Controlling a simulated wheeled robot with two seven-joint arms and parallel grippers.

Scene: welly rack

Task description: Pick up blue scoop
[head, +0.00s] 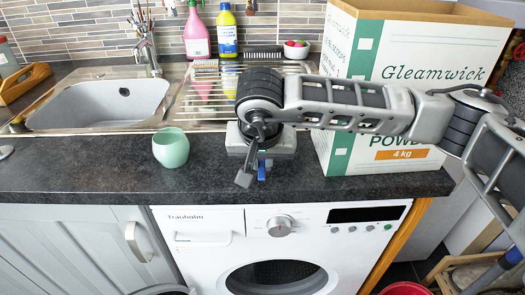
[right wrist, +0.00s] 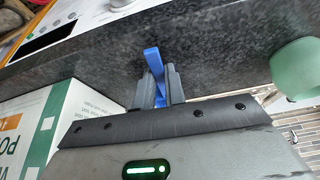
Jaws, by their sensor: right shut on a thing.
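The blue scoop (head: 262,171) shows in the head view as a small blue piece below my right gripper (head: 254,168), near the front edge of the dark worktop. In the right wrist view, the two grey fingers of my right gripper (right wrist: 155,90) are shut on the blue scoop (right wrist: 152,60). A narrow blue part sticks out past the fingertips, and more blue shows between the fingers. The rest of the scoop is hidden by the gripper. I cannot tell whether the scoop touches the worktop. My left gripper is not in view.
A large Gleamwick powder box (head: 350,150) stands close right of my right gripper. A pale green cup (head: 171,148) stands to the left. The washing machine (head: 215,222) is below the worktop edge.

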